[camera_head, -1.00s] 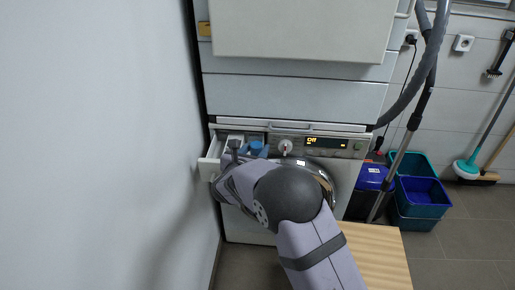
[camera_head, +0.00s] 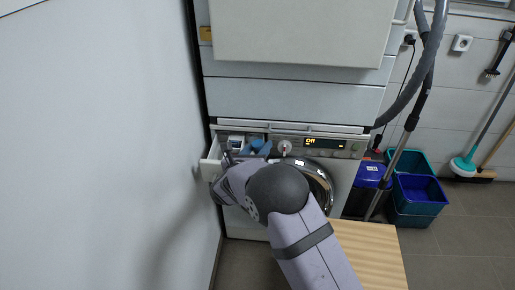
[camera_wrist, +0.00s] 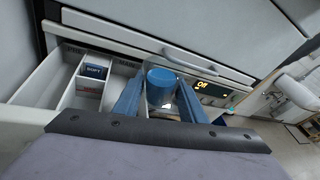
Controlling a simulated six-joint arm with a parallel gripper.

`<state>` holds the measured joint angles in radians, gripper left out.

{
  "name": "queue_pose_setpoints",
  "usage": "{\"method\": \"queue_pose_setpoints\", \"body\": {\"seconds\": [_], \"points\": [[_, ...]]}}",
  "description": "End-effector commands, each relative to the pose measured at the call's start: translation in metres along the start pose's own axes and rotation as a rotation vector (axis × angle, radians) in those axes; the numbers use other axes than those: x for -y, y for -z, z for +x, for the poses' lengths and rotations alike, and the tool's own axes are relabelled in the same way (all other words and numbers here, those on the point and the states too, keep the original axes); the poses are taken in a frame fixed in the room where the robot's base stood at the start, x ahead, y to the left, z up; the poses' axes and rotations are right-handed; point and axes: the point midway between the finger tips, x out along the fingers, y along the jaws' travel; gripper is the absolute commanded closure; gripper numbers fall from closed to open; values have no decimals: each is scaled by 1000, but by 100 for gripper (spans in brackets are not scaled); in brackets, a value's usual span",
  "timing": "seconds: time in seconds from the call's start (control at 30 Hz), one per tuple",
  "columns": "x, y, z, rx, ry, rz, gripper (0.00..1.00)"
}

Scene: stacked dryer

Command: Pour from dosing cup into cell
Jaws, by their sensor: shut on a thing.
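The blue dosing cup (camera_wrist: 161,87) is held between the two blue fingers of my gripper (camera_wrist: 160,100) in the wrist view. The cup is above the open detergent drawer (camera_wrist: 40,82), over its right part. Its contents cannot be made out. In the head view the drawer (camera_head: 210,168) sticks out at the washer's upper left, and the cup (camera_head: 257,143) shows small beside my gripper.
The washer panel (camera_head: 325,143) has a dial and a display reading "Off", right of the drawer. A white wall (camera_head: 120,150) stands close at the left. A wooden surface (camera_head: 372,255) lies at lower right, with tubs (camera_head: 420,190) behind it.

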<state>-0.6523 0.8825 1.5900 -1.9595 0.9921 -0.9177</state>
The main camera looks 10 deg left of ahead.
Motion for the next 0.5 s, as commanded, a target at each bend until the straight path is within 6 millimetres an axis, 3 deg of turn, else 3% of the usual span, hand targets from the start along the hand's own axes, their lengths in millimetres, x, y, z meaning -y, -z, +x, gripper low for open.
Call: {"method": "queue_pose_setpoints", "body": {"seconds": [0.5], "points": [[4,-6,-1,26,32,-122,86]]}}
